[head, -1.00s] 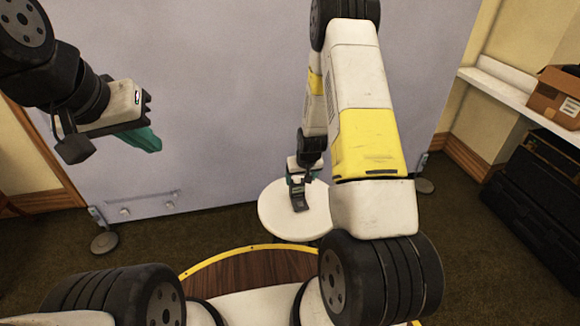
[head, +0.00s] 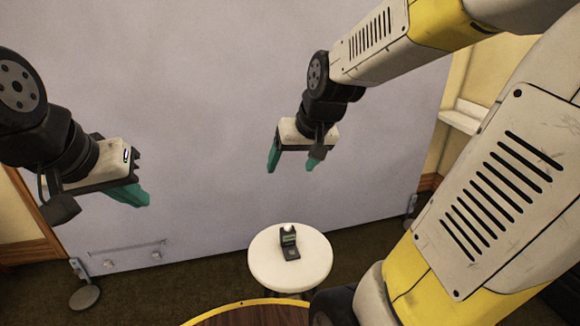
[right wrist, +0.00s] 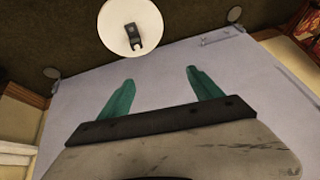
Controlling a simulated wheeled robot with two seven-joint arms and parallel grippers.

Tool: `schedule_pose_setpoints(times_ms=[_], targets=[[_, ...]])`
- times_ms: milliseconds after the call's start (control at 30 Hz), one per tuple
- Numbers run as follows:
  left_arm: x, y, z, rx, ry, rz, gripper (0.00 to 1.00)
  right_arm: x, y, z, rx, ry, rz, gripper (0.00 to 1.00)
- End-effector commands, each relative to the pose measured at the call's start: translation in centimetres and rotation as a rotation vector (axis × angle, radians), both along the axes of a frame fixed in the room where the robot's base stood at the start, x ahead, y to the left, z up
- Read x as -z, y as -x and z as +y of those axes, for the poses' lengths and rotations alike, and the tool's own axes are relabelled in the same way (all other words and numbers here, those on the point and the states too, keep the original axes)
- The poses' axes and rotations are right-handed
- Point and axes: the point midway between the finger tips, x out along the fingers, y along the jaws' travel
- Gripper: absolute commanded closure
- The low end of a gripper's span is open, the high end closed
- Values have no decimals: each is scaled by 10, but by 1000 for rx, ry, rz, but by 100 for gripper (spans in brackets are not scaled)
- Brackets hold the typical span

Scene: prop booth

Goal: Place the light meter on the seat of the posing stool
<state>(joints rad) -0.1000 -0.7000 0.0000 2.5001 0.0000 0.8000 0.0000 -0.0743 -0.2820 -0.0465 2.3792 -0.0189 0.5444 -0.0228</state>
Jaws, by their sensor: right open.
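The light meter (head: 289,243) is a small dark device with a pale dome. It rests on the round white seat of the posing stool (head: 265,268), near the middle. In the right wrist view the meter (right wrist: 134,38) also lies on the stool seat (right wrist: 112,25), apart from my fingers. My right gripper (head: 292,166) is open and empty, raised above the stool; its two green fingers show in the right wrist view (right wrist: 157,92). My left gripper (head: 138,195) is at the left, in the air; I cannot tell whether its green fingers are apart.
A large grey panel (head: 210,120) stands behind the stool, on feet such as the one at left (head: 84,297). A round wooden top with a yellow rim (head: 250,314) is at the front. A white shelf (head: 462,117) is at the right.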

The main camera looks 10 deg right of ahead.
Motion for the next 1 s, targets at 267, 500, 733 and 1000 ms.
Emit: schedule_pose_setpoints(times_ms=[267,500,733,1000], targets=[[0,0,0,0,0,0,100,-41,95,8,-28,-17,-43,26],[0,0,0,0,0,0,100,-44,117,10,-35,-17,-46,26],[0,0,0,0,0,0,100,-44,117,9,-34,-18,-45,26],[0,0,0,0,0,0,100,-44,116,10,-34,-18,-46,26]])
